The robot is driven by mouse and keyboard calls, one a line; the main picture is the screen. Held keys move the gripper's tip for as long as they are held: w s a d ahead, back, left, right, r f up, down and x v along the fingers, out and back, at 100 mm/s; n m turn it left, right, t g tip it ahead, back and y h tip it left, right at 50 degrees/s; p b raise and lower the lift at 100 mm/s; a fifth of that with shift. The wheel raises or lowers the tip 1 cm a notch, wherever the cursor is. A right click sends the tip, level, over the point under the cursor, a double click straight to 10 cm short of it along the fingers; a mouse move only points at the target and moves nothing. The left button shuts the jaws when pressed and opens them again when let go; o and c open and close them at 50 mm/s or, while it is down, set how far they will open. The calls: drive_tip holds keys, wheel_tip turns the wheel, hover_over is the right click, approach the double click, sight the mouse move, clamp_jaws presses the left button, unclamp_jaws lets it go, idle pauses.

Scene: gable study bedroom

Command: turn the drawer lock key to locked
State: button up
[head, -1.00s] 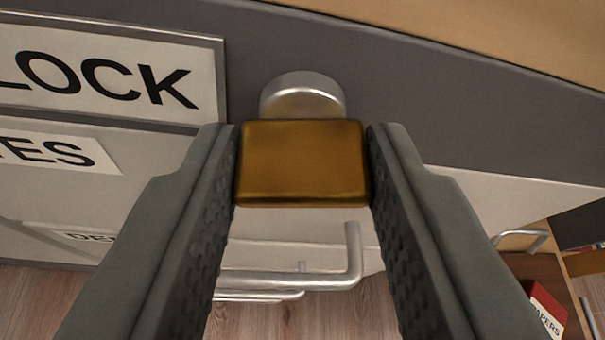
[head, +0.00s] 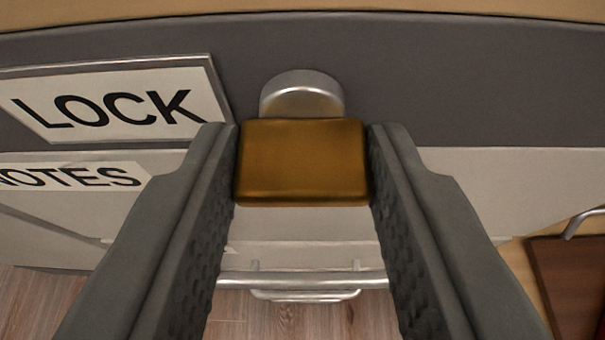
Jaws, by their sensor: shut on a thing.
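The brass-coloured key (head: 302,162) is in the middle of the view, in front of the round silver lock cylinder (head: 302,93) on the dark grey rail (head: 440,85). My gripper (head: 303,165) is shut on the key, with one finger on its left side and one on its right. The key's bow looks level between the fingers. The key's shaft and the keyhole are hidden behind the bow. A white plate reading LOCK (head: 120,103) is on the rail to the left of the cylinder.
Below the rail is a light grey drawer front with a NOTES label (head: 75,177). Silver bar handles (head: 300,282) show below the key. The wooden top edge (head: 300,8) runs above. Brown wooden furniture (head: 568,285) stands at lower right, and wood floor shows below.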

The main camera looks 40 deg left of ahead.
drive_tip(key=o, duration=1)
drive_tip(key=v, duration=1.7)
drive_tip(key=shift+s+d, duration=0.2)
drive_tip(key=shift+d, duration=0.05)
